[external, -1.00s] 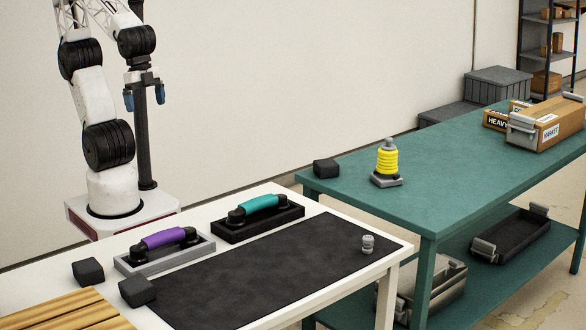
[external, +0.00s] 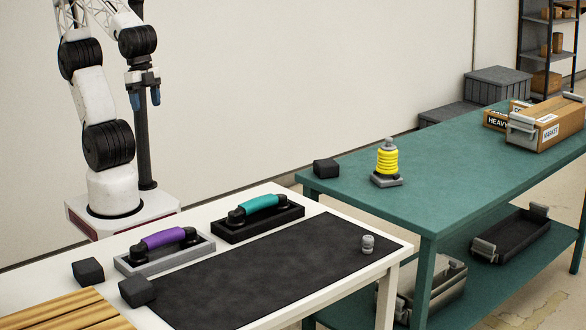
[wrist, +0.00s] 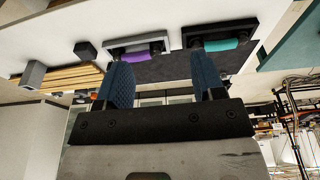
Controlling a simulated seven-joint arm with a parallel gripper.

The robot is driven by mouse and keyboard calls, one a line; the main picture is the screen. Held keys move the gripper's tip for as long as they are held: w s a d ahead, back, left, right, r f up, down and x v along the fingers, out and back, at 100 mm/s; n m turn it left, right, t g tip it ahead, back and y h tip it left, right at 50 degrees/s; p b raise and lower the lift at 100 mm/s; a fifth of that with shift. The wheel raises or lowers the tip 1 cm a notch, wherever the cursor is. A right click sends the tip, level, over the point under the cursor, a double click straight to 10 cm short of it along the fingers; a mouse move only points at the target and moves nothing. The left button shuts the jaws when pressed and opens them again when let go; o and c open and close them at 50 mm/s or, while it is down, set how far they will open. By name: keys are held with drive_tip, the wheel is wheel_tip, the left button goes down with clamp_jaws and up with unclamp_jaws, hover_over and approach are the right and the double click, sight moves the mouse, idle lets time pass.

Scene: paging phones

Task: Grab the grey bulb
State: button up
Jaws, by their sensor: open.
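The small grey bulb (external: 367,244) stands on the right end of the black mat (external: 260,280) on the white table in the external view. My gripper (external: 146,102) is open and empty, high up at the back left near my base, far from the bulb. In the wrist view its two blue-padded fingers (wrist: 165,90) are apart with nothing between them. I cannot make out the bulb in the wrist view.
A purple-handled phone (external: 165,238) and a teal-handled phone (external: 260,205) lie behind the mat. Black blocks (external: 137,291) and wooden slats (external: 65,312) are at the left. A green table (external: 450,165) bears a yellow coiled item (external: 387,160) and boxes (external: 548,124).

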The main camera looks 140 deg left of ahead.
drive_tip(key=w+a+f+n+h, duration=0.2)
drive_tip(key=w+n, duration=0.3)
drive_tip(key=w, duration=0.7)
drive_tip(key=w+a+f+n+h, duration=0.2)
drive_tip(key=w+a+n+h, duration=0.15)
drive_tip(key=w, duration=0.75)
drive_tip(key=w+a+f+n+h, duration=0.2)
drive_tip(key=w+n, duration=0.3)
drive_tip(key=w, duration=0.7)
drive_tip(key=n+t+h, duration=0.1)
drive_tip(key=n+t, duration=0.7)
drive_tip(key=n, duration=0.6)
approach(368, 238)
drive_tip(key=shift+w+d+f, duration=0.2)
drive_tip(key=shift+w+f, duration=0.1)
drive_tip(key=shift+f, duration=0.15)
drive_tip(key=shift+w+d+f, duration=0.15)
drive_tip(key=shift+w+f, duration=0.15)
drive_tip(key=shift+f, duration=0.15)
drive_tip(key=shift+x, duration=1.3)
drive_tip(key=shift+d, duration=0.1)
drive_tip(key=shift+x, duration=2.5)
